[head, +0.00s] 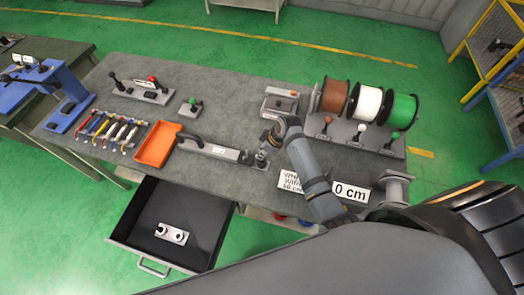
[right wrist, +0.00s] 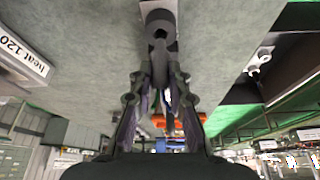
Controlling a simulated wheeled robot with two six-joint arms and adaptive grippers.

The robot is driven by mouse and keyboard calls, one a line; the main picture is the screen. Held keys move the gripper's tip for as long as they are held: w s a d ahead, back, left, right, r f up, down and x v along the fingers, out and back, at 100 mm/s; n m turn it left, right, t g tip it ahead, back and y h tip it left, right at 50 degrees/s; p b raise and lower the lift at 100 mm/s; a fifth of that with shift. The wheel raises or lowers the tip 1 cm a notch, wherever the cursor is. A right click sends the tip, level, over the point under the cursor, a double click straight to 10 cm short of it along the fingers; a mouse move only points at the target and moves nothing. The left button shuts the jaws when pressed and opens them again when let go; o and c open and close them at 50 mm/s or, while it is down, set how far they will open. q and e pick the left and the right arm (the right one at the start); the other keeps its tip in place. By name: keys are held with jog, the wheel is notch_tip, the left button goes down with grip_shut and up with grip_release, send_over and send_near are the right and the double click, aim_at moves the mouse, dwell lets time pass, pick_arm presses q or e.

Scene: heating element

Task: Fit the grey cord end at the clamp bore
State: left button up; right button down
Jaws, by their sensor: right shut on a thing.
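My right gripper (head: 261,158) is over the bench, near the right end of a light grey bar (head: 222,152) with a black handle. In the right wrist view my right gripper (right wrist: 159,82) is shut on a slim grey piece (right wrist: 159,60), which appears to be the grey cord end. Its tip points at a grey round block with a dark bore (right wrist: 160,30), which looks like the clamp bore. The tip is at or just before the bore's mouth; I cannot tell whether it is inside. My left gripper is not in view.
The grey bench (head: 225,95) holds an orange tray (head: 158,145), several coloured leads (head: 115,130), and brown, white and green spools (head: 367,102). A grey box (head: 280,102) stands behind my gripper. An open black drawer (head: 200,220) juts out at the front.

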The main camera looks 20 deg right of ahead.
jog(key=shift+f+b, duration=0.9)
jog(key=shift+f, duration=0.9)
jog(key=c, duration=1.2)
grip_release()
jog(key=v, duration=1.2)
jog(key=shift+f, duration=0.1)
